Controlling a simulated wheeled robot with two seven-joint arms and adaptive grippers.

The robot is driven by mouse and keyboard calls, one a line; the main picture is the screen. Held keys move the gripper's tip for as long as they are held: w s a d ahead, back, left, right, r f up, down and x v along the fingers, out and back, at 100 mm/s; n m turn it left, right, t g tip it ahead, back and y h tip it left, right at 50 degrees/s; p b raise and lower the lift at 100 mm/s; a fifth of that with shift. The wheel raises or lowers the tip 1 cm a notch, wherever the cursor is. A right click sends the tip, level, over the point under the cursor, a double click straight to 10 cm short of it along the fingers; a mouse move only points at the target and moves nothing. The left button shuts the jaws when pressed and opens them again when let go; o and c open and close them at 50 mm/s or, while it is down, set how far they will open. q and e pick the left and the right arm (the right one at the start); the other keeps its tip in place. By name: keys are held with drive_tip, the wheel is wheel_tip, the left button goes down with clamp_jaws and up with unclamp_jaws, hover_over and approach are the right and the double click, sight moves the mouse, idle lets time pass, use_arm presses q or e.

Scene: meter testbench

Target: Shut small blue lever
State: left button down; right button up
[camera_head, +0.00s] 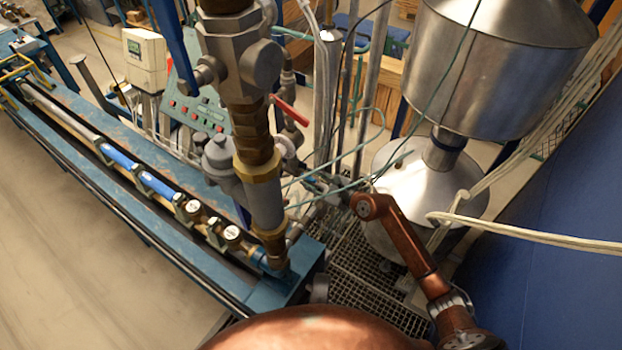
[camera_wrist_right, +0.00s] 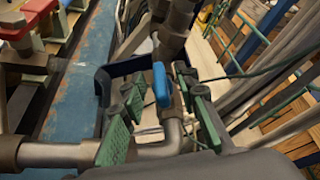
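The small blue lever (camera_wrist_right: 161,84) stands upright on a grey pipe fitting in the right wrist view, in the gap between my right gripper's fingers and a little beyond them. My right gripper (camera_wrist_right: 160,118) is open, its green-padded fingers apart to either side, with no clear contact on the lever. In the head view my copper right arm reaches in from the lower right, and the gripper (camera_head: 322,188) is small and partly lost among the pipes behind the thick vertical pipe. I cannot make out the small lever there. My left gripper is in neither view.
A dark blue bent bar (camera_wrist_right: 122,70) lies just left of the lever. A red lever (camera_head: 290,111) sits on the pipework above. The thick vertical pipe (camera_head: 262,195), thin green tubing (camera_head: 345,187) and a steel tank (camera_head: 495,60) crowd the area.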

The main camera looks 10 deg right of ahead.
drive_tip(key=shift+c, duration=0.5)
clamp_jaws()
drive_tip(key=m+t+h+p, duration=0.1)
drive_tip(key=p, duration=0.1)
drive_tip(key=m+t+h+p, duration=0.1)
drive_tip(key=p, duration=0.1)
drive_tip(key=shift+s+a+r+m+p, duration=0.15)
drive_tip(key=shift+a+m+p, duration=0.05)
drive_tip(key=shift+m+p, duration=0.2)
drive_tip(key=shift+f+m+t+h+p, duration=0.2)
drive_tip(key=shift+m+t+h+p, duration=0.5)
drive_tip(key=shift+m+t+h, duration=0.15)
drive_tip(key=shift+o, duration=0.5)
unclamp_jaws()
